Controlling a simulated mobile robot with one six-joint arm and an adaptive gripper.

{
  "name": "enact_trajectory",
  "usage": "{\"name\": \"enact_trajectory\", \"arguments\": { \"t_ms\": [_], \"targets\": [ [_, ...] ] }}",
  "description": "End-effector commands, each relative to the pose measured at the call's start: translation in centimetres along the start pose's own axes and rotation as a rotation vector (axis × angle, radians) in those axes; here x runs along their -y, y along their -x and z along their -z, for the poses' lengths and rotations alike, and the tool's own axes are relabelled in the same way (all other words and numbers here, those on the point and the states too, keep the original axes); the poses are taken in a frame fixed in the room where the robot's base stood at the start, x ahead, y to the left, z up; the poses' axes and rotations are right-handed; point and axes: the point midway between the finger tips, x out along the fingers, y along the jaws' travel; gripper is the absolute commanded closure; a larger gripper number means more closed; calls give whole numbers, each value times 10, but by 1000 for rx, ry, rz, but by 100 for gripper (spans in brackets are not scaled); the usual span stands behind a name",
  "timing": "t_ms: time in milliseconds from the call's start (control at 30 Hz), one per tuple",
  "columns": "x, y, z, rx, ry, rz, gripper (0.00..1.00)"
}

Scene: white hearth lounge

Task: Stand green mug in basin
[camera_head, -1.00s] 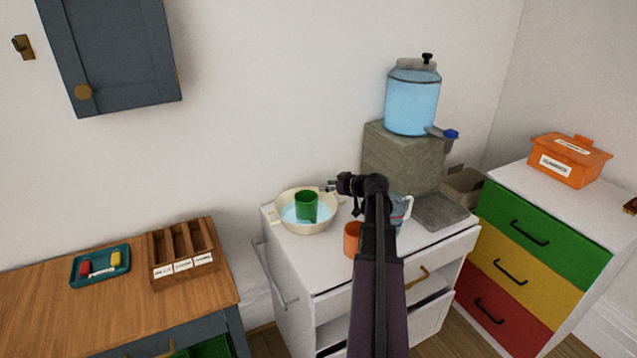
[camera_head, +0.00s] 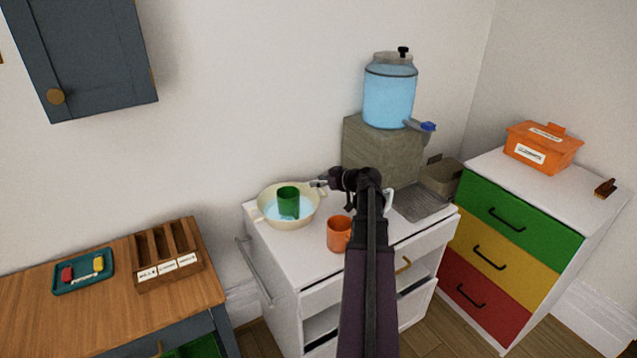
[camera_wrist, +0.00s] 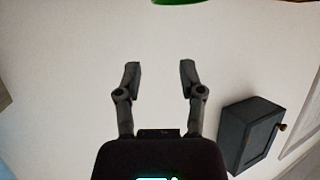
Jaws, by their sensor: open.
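The green mug (camera_head: 289,203) stands upright in the cream basin (camera_head: 266,219), which holds light blue water on the white cabinet top. My gripper (camera_head: 318,183) is just right of the basin, at about rim height in the picture, apart from the mug. In the wrist view my gripper (camera_wrist: 160,72) has its two fingers spread with nothing between them. A green edge, likely the mug (camera_wrist: 178,2), shows at the top of that view.
An orange mug (camera_head: 339,234) stands near the cabinet's front. A glass water dispenser (camera_head: 389,98) sits on a grey block (camera_head: 379,155) behind. A drying tray (camera_head: 421,200) lies at right. My arm hides part of the cabinet top, with another cup partly behind it.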

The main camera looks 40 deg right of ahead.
Motion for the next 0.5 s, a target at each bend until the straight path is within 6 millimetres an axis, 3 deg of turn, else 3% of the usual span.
{"name": "enact_trajectory", "arguments": {
  "t_ms": [300,500],
  "targets": [
    [2,-1,0,3,-1,4,50],
    [24,-15,-1,41,-18,40,50]
  ]
}}
